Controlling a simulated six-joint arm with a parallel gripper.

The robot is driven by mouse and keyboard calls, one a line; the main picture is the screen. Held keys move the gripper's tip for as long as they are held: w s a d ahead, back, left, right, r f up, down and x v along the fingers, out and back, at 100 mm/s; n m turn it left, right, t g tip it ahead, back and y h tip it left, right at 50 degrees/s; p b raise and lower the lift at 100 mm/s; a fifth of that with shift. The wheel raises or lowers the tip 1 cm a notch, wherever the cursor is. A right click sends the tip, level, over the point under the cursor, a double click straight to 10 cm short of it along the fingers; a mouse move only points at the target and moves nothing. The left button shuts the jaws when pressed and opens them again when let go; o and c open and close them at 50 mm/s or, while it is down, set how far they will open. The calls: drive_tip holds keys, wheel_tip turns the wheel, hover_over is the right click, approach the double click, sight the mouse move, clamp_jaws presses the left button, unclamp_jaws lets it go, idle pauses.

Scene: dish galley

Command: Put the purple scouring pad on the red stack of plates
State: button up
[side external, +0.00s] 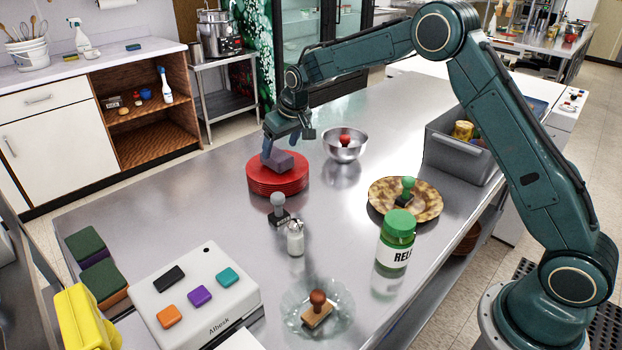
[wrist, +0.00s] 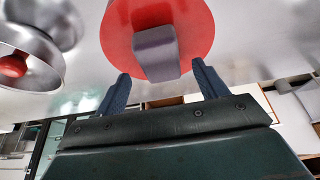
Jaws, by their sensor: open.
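The red stack of plates (side external: 276,184) stands on the steel counter, left of the metal bowl. The purple scouring pad (side external: 283,162) is on top of the stack, looking greyish purple. In the wrist view the pad (wrist: 156,52) lies over the red top plate (wrist: 196,25), close to its edge. My gripper (side external: 285,143) is just above the pad and partly hides it in the side view. In the wrist view my gripper (wrist: 161,72) is open, with a blue finger to each side of the pad's near end and visible gaps between.
The metal bowl (side external: 345,150) with a red item stands right of the stack. A grey stamp (side external: 279,210) and a shaker (side external: 296,238) stand in front. A patterned plate (side external: 428,208) with a green-handled stamp and a green-lidded jar (side external: 396,240) are to the right. The counter left of the stack is clear.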

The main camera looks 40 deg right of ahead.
drive_tip(key=v, duration=0.8)
idle(0.4)
drive_tip(key=shift+s, duration=0.1)
drive_tip(key=s+r, duration=0.6)
drive_tip(key=s, duration=0.4)
drive_tip(key=s+r, duration=0.5)
drive_tip(key=s, duration=0.6)
drive_tip(key=s+f, duration=0.2)
drive_tip(key=s, duration=0.8)
drive_tip(key=s+a+f+t, duration=0.1)
drive_tip(key=s, duration=1)
drive_tip(key=shift+f, duration=0.4)
